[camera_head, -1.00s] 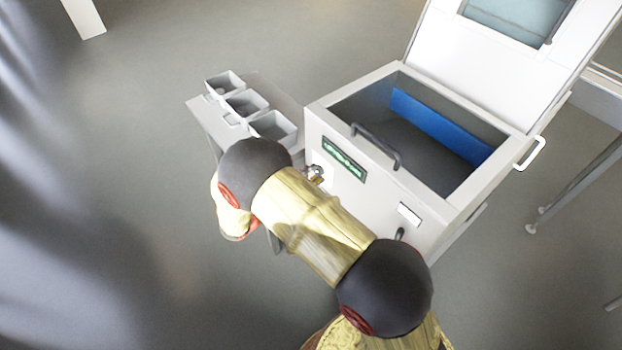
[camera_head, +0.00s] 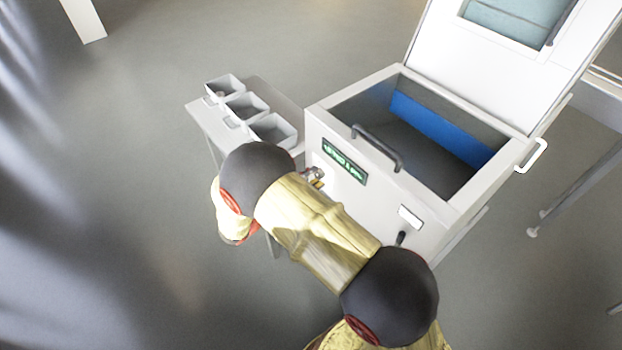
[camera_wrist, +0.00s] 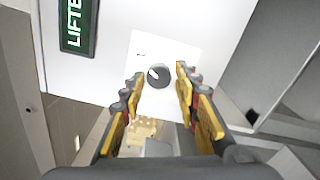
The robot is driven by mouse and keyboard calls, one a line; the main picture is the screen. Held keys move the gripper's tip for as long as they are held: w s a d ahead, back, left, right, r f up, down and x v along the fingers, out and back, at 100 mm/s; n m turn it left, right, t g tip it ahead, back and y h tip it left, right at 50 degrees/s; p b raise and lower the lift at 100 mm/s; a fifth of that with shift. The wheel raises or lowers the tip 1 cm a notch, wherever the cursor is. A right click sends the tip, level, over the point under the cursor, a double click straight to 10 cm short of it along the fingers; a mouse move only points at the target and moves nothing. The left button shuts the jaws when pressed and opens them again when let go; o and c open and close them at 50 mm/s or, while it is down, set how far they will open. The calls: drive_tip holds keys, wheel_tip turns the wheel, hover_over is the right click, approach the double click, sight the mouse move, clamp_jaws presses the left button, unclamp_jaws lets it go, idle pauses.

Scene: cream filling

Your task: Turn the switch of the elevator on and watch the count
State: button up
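The elevator is a white box machine (camera_head: 330,185) with its lid raised and a dark, deep opening with a blue strip inside. The switch, a round dark knob (camera_wrist: 158,75) on a white plate, lies between and beyond my fingertips. My gripper (camera_wrist: 159,80) is open, its yellow and black fingers on either side of the knob in the picture. I cannot tell whether they touch it. In the head view my arm hides most of the gripper.
A small table (camera_head: 203,127) with several white bins (camera_head: 246,106) stands left of the machine. A dark handle (camera_head: 376,147) crosses the machine's front rim, and a dark lever (camera_head: 401,238) sits low on its front. Open floor lies to the left.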

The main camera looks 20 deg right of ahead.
drive_tip(key=shift+o, duration=1.2)
drive_tip(key=shift+a, duration=0.1)
drive_tip(key=v, duration=1.1)
drive_tip(key=shift+s+a, duration=0.15)
drive_tip(key=shift+a, duration=0.2)
